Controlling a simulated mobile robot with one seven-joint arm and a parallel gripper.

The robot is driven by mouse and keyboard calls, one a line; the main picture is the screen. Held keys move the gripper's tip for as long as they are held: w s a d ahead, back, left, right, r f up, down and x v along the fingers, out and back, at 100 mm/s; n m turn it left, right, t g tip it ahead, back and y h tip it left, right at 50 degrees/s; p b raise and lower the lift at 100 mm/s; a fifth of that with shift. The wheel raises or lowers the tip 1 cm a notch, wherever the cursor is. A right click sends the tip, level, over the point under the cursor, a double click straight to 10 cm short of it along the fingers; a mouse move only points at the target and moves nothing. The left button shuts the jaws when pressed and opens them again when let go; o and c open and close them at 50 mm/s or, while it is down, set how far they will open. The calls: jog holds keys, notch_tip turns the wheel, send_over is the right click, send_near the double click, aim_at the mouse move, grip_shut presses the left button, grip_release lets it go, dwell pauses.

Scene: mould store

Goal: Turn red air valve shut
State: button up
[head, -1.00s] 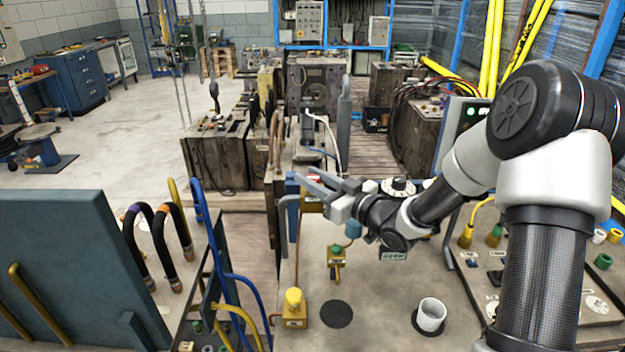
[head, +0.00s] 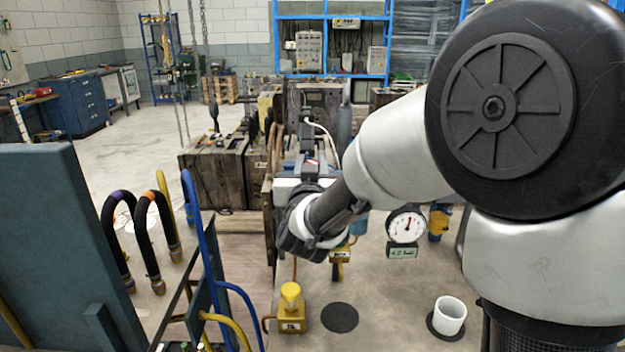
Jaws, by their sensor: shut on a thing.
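My gripper (head: 302,184) is at the left end of my arm, over the left edge of the bench top. Its pale body shows, but my wrist and arm cover most of it and its fingertips are hard to make out. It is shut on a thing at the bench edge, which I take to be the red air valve. The valve itself is hidden, so its turn angle cannot be seen. A round white dial gauge (head: 406,227) with a red needle and a green label stands to the right of my wrist.
A yellow block with a round knob (head: 291,308), a flat black disc (head: 340,318) and a white cup (head: 449,315) are on the bench. Blue hose (head: 193,215) and black hoses (head: 146,240) rise at the left.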

jog(key=m+h, duration=0.1)
jog(key=h, duration=0.1)
jog(key=m+g+h+p, duration=0.1)
jog(key=m+h, duration=0.2)
jog(key=h, duration=0.2)
jog(key=shift+a+r+m+g+p, duration=0.1)
jog(key=shift+a+m+g+p, duration=0.2)
jog(key=shift+p, duration=0.1)
jog(key=shift+d+m+g+h+p, duration=0.2)
jog(key=shift+m+g+h+p, duration=1.4)
jog(key=shift+h, duration=0.9)
jog(key=shift+m+g, duration=0.3)
jog(key=shift+m, duration=0.2)
jog(key=o, duration=1.1)
jog(key=shift+d, duration=0.1)
jog(key=shift+c, duration=0.2)
jog(key=v, duration=1.2)
jog(key=shift+w, duration=0.1)
